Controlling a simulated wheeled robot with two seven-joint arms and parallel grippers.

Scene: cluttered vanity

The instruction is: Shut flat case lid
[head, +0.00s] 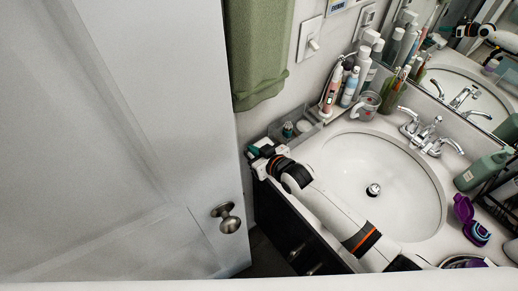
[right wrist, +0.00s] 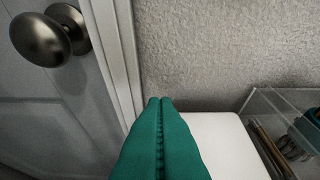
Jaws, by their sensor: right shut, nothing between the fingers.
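An open purple case (head: 476,233) lies on the counter at the right, beside the sink. Its lid (head: 463,208) stands raised at its far left side. Part of another dark purple, rounded thing shows at the bottom edge; I cannot tell what it is. My right gripper (head: 256,151) is at the far left end of the counter, across the sink from the case. Its teal fingers (right wrist: 160,103) are pressed together and empty in the right wrist view, over the counter's corner. My left gripper is not in view.
The sink (head: 350,185) and faucet (head: 428,133) fill the middle. Several bottles (head: 362,75) crowd the back. A green bottle (head: 482,170) and dark rack stand behind the case. A clear organizer (right wrist: 283,125) is right of my fingers; a door knob (right wrist: 48,36) is left.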

